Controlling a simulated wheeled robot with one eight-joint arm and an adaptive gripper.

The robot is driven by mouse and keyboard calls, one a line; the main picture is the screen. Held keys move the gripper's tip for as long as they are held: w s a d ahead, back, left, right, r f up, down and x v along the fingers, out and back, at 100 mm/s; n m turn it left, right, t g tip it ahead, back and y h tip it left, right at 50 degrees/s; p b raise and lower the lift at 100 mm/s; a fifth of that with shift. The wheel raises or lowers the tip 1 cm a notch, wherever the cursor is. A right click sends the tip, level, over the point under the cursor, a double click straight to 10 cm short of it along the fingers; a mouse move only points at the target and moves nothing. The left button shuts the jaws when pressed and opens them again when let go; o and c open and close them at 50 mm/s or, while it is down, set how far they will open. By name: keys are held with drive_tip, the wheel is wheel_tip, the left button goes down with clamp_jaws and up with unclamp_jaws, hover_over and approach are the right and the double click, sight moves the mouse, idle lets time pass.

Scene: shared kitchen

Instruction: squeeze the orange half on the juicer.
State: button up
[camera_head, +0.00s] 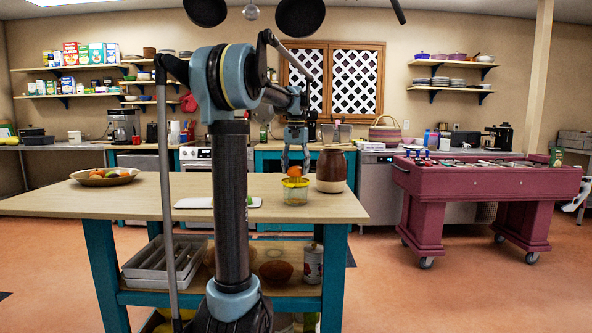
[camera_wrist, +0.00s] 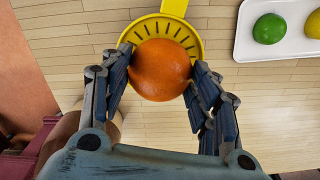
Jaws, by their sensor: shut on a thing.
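My gripper (camera_wrist: 160,85) is shut on the orange half (camera_wrist: 160,69), with a finger on each side of it. In the wrist view the round orange peel faces the camera, and its cut side is hidden. The juicer (camera_wrist: 190,42) has a yellow slotted top and lies directly below the orange in that view. In the head view the orange (camera_head: 294,171) is at the juicer's top (camera_head: 295,184), above its clear cup. I cannot tell whether the cut face presses on the cone. My gripper (camera_head: 295,165) points straight down there.
A brown jar (camera_head: 331,171) stands close right of the juicer on the wooden table (camera_head: 150,204). A white tray (camera_wrist: 262,50) holds a green fruit (camera_wrist: 269,28) and a yellow fruit (camera_wrist: 313,24). A fruit bowl (camera_head: 105,178) is at the table's left.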

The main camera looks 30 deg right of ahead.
drive_tip(key=m, duration=0.6)
idle(0.3)
drive_tip(key=n, duration=0.6)
idle(0.3)
drive_tip(key=n, duration=0.6)
idle(0.4)
